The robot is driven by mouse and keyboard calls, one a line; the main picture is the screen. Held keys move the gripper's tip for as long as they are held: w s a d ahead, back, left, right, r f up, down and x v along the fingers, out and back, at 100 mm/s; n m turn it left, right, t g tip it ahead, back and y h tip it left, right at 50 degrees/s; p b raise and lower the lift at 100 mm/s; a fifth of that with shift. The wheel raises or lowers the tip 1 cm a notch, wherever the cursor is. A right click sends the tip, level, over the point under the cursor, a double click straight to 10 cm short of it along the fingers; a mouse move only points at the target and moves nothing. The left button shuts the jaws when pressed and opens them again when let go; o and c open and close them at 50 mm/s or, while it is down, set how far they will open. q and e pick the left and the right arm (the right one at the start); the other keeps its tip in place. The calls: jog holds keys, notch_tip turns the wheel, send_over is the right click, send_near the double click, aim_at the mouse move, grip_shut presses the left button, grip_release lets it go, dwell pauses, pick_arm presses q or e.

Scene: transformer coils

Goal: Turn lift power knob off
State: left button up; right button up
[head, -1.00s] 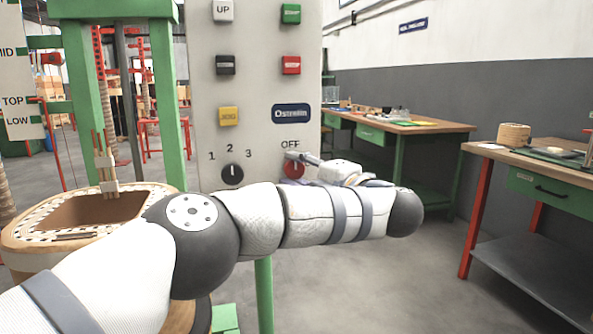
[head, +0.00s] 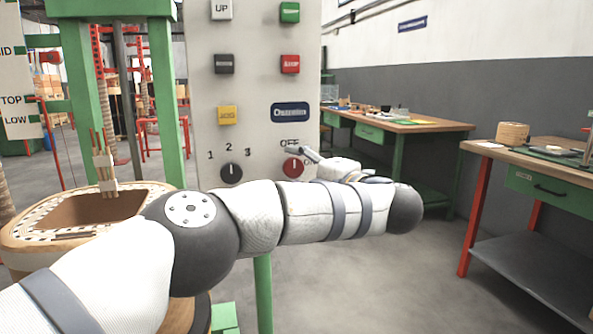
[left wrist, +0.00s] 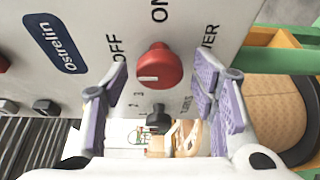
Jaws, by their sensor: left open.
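The red round power knob (head: 293,168) sits on the light grey control panel (head: 250,90), just below the label OFF. Its white mark points up toward that label in the head view. In the left wrist view the knob (left wrist: 158,62) shows between my spread purple fingers, with its mark toward the left. My left gripper (head: 306,153) is open and empty in front of the panel, close to the knob's upper right. The fingers look clear of the knob. My right gripper is out of view.
A black selector knob (head: 231,172) marked 1, 2, 3 is left of the red knob, with several push buttons above. A coil (head: 25,235) and green frame (head: 160,90) stand left. Workbenches (head: 440,127) stand right; the floor between is clear.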

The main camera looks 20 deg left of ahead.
pick_arm(q)
jog(key=v, duration=1.2)
